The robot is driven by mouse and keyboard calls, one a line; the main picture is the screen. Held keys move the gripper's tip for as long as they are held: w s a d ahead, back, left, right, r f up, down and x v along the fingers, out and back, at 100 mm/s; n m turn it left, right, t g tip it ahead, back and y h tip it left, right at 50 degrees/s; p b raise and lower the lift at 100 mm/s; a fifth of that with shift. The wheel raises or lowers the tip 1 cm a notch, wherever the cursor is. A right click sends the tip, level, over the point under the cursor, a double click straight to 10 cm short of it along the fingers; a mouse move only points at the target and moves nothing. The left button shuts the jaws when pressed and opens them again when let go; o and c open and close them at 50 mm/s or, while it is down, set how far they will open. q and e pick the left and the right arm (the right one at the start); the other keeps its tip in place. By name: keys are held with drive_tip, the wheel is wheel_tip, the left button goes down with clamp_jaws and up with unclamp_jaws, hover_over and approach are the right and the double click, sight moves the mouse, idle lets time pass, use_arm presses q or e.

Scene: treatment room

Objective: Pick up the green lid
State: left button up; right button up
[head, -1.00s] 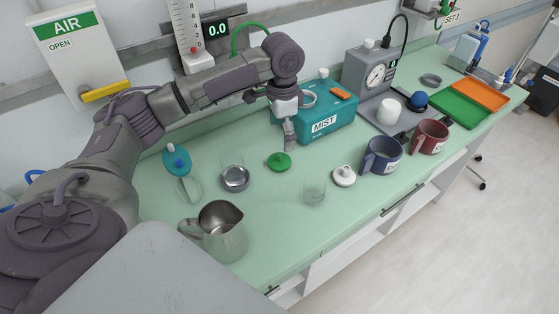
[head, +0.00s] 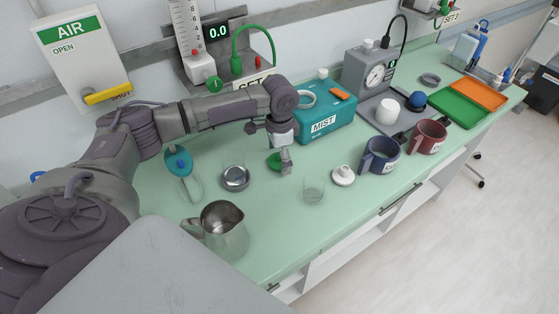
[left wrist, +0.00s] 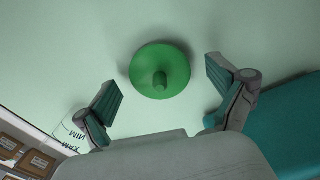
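The green lid (head: 273,161) lies on the pale green counter, partly hidden behind my left gripper (head: 285,168) in the head view. In the left wrist view the round green lid (left wrist: 160,70) with its knob shows whole, ahead of and between the two spread fingers of the left gripper (left wrist: 163,86). The left gripper is open and empty. It appears above the lid and apart from it. My right gripper is in neither view.
A teal MIST box (head: 328,118) stands right behind the gripper. A small glass (head: 313,188) and a white lid (head: 343,175) are to the right. Blue (head: 379,156) and red (head: 429,136) mugs stand further right.

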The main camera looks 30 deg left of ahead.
use_arm(q)
drive_tip(key=c, duration=1)
drive_tip(key=shift+r, duration=0.1)
drive_tip(key=shift+c, duration=0.2)
